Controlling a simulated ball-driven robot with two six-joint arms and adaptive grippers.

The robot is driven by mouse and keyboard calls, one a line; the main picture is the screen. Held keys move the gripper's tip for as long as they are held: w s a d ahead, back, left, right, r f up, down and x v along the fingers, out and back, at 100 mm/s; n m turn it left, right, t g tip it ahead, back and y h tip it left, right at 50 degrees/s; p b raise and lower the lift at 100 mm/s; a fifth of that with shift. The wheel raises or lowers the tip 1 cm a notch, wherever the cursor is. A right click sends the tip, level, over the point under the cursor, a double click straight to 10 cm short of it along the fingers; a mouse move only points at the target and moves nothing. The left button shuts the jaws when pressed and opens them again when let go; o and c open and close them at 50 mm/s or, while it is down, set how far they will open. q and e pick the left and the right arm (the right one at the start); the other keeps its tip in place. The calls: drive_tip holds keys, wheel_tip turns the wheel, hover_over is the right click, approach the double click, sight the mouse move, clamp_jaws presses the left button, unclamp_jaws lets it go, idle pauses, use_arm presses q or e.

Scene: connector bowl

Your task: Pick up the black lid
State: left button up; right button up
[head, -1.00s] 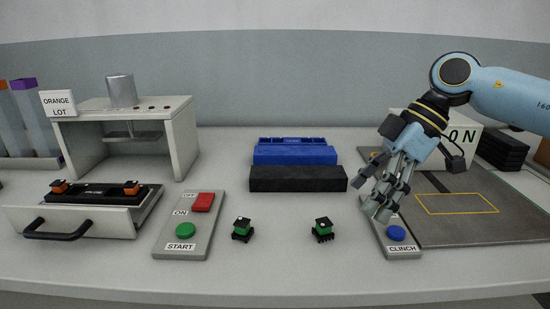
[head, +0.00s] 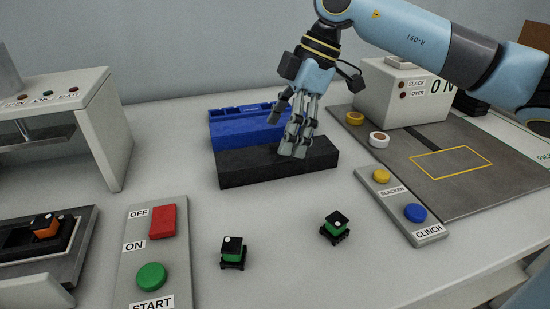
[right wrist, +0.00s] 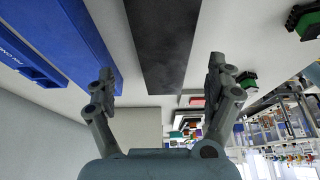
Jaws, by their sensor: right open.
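The black lid (head: 242,172) is a long flat dark bar lying on the table in front of the blue box (head: 235,124). My right gripper (head: 290,142) is over the right half of the lid in the head view, and its fingers cover part of the lid. In the right wrist view the lid (right wrist: 166,42) runs between the two spread fingers of the gripper (right wrist: 160,75), with room on both sides. The gripper is open and holds nothing. I cannot tell its exact height above the lid. My left gripper is out of view.
Two small green-and-black connectors (head: 233,252) (head: 335,227) stand in front of the lid. A START/OFF button panel (head: 137,272) is at left, and a SLACKEN/CLINCH panel (head: 398,203) at right. The blue box lies close behind the lid. The table between the panels is mostly clear.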

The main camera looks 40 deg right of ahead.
sight(277, 154)
drive_tip(key=x, duration=0.4)
drive_tip(key=shift+s+f+b, duration=0.25)
drive_tip(key=shift+f+b, duration=0.1)
drive_tip(key=shift+f, duration=0.1)
drive_tip(key=shift+a+f, duration=0.1)
drive_tip(key=shift+f, duration=0.05)
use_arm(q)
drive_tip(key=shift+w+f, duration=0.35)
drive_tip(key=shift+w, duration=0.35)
use_arm(e)
drive_tip(key=c, duration=0.4)
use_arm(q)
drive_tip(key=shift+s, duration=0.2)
use_arm(e)
drive_tip(key=c, duration=0.9)
